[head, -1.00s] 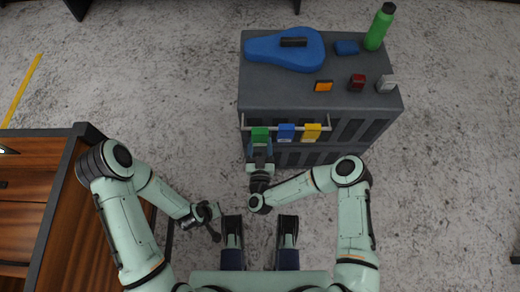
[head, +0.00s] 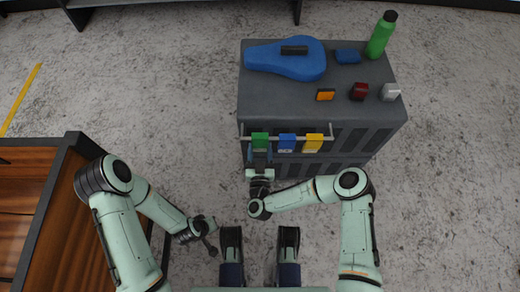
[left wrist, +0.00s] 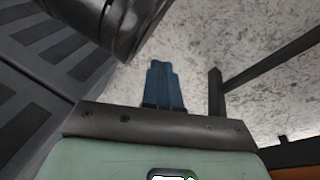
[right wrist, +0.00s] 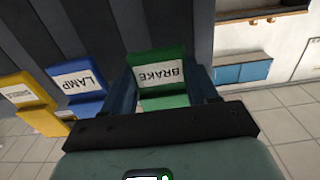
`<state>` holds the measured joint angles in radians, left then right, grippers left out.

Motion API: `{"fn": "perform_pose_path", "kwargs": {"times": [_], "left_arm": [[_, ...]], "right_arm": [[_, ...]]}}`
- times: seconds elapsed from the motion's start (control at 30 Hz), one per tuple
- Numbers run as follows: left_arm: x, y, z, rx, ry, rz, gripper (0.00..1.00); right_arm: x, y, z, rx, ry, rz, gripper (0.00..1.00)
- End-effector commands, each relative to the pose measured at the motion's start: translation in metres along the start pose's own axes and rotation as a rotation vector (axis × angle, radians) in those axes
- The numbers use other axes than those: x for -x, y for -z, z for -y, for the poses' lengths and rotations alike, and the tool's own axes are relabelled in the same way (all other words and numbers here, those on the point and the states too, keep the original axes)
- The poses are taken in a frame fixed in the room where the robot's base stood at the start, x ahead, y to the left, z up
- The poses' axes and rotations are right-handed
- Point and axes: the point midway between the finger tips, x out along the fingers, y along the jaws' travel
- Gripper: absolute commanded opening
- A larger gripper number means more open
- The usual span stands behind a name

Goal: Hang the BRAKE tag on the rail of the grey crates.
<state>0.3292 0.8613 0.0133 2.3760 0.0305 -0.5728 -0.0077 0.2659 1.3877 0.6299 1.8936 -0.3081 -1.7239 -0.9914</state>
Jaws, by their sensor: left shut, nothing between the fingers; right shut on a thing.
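The green BRAKE tag (head: 260,140) is at the left end of the rail (head: 300,137) on the front of the grey crates (head: 310,95), in line with the other tags. I cannot tell whether its hook sits on the rail. My right gripper (head: 260,157) is shut on the BRAKE tag from the near side. In the right wrist view the BRAKE tag (right wrist: 160,75) is between the blue fingers, its lettering upside down. My left gripper (head: 210,245) is low at the left, away from the crates. In the left wrist view its fingers (left wrist: 165,70) are together and empty.
A blue tag (head: 287,142), marked LAMP, and a yellow tag (head: 313,142) hang to the right. On the crates are a blue saddle-like thing (head: 290,62), a green bottle (head: 381,36) and several small blocks. A wooden cabinet (head: 35,205) stands at the left.

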Motion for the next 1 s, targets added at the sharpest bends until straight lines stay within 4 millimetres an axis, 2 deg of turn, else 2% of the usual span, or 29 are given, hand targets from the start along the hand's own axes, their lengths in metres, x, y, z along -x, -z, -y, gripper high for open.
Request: {"fn": "perform_pose_path", "kwargs": {"times": [0.17, 0.2, 0.3, 0.67, 0.77, 0.87, 1.0], "left_arm": [[0.000, 0.000, 0.000, 0.000, 0.000, 0.001, 0.00], [0.000, 0.000, 0.000, 0.000, 0.000, 0.001, 0.00], [0.000, 0.000, 0.000, 0.000, 0.000, 0.001, 0.00], [0.002, 0.002, -0.002, -0.002, -0.003, -0.005, 0.00], [0.008, 0.008, -0.008, -0.007, -0.013, -0.026, 0.00], [0.017, 0.017, -0.016, -0.014, -0.027, -0.053, 0.00], [0.029, 0.006, -0.021, -0.020, -0.033, -0.024, 0.00]], "right_arm": [[0.000, 0.000, 0.000, 0.000, 0.000, 0.000, 0.32], [0.000, 0.000, 0.000, 0.000, 0.000, 0.000, 0.62], [0.000, 0.000, 0.000, 0.000, 0.000, 0.000, 0.88], [0.005, 0.000, 0.001, 0.000, 0.001, 0.001, 0.88], [0.017, 0.001, 0.001, 0.001, 0.003, 0.002, 0.88], [0.037, 0.002, 0.002, 0.000, 0.005, 0.004, 0.88], [0.072, 0.002, 0.002, 0.000, 0.006, 0.004, 0.88]]}}
